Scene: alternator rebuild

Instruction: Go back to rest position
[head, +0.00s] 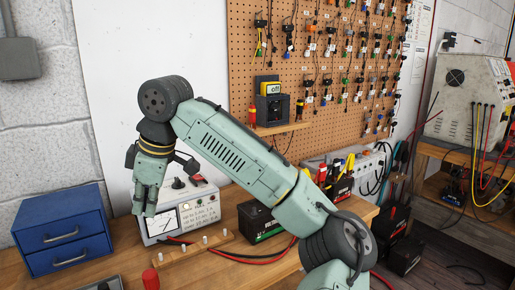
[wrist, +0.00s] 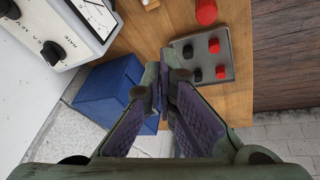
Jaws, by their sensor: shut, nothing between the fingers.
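My gripper (wrist: 163,92) shows in the wrist view with its two fingers converging and the tips together, nothing between them. In the head view my green arm reaches up from the lower right, bends at a dark joint and hangs down at the left, with my gripper (head: 145,205) above the wooden bench in front of the white meter box. The gripper touches nothing that I can make out.
The blue drawer cabinet (head: 63,232) stands left on the bench (head: 190,265). The meter box (head: 185,212), a wooden peg strip (head: 195,247), red cylinder (head: 150,279) and black battery (head: 258,221) are close by. A terminal plate (wrist: 207,57) lies near the edge. A pegboard (head: 335,60) stands behind.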

